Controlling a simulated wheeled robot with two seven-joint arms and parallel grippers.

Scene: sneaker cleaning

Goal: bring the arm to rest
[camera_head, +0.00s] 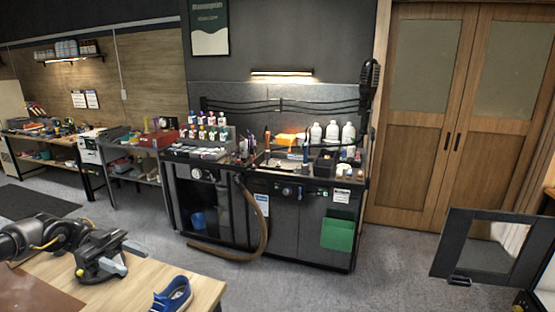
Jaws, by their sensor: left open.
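My left gripper (122,257) is open and empty, above the wooden table (205,288) at the lower left. Its arm comes in from the left edge. A blue sneaker (172,296) with a pale sole stands on the table, to the right of and nearer than the gripper, apart from it. The bottom edge of the picture cuts the sneaker off. My right gripper is not in view.
A brown mat (35,294) lies on the table's left part. Beyond the table is clear grey floor. A dark workbench (310,228) with bottles stands at the back, with a hose hanging down. A dark framed panel (490,248) is at the right.

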